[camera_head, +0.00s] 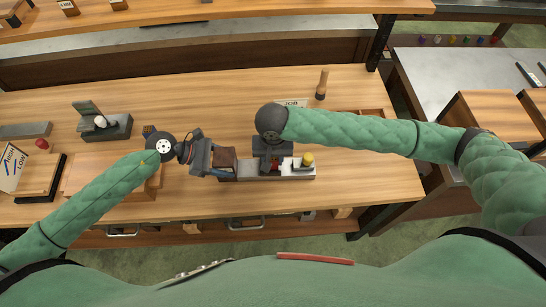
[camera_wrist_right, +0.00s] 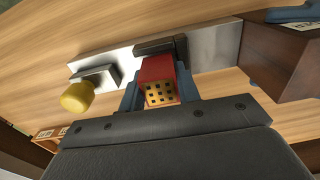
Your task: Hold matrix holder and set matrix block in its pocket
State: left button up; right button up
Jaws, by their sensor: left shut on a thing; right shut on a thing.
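The matrix holder is a long silver metal bar (camera_wrist_right: 215,45) with a brown wooden block (camera_wrist_right: 283,58) at one end and a yellow knob (camera_wrist_right: 77,97) on a dark mount at the other. It lies along the bench front in the head view (camera_head: 250,171). My left gripper (camera_head: 222,160) is shut on the brown wooden end. My right gripper (camera_wrist_right: 160,88) points down over the bar, shut on the matrix block (camera_wrist_right: 156,72), a red block with a yellow face of dark holes. The block is beside a dark raised piece (camera_wrist_right: 160,45) on the bar; I cannot tell whether it is seated.
A wooden-handled tool (camera_head: 322,85) and a JOB sign (camera_head: 291,103) stand behind the right gripper. A dark grey device (camera_head: 104,124) sits at the left, with a HIGH/LOW sign (camera_head: 12,166) at the far left. Bench surface is clear toward the right front.

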jog(key=shift+s+d+f, duration=0.1)
jog(key=shift+s+f, duration=0.1)
jog(key=shift+f, duration=0.45)
jog(key=shift+s+d+f, duration=0.1)
jog(key=shift+s+f, duration=0.05)
jog(key=shift+f, duration=0.45)
jog(key=o, duration=0.9)
jog(key=shift+c, duration=0.2)
jog(key=shift+o, duration=0.6)
jog(key=shift+a+r, duration=0.1)
jog(key=shift+r, duration=0.5)
jog(key=shift+o, duration=0.2)
notch_tip(320, 180, up, 13)
jog(key=shift+w, duration=0.25)
jog(key=shift+r, duration=0.1)
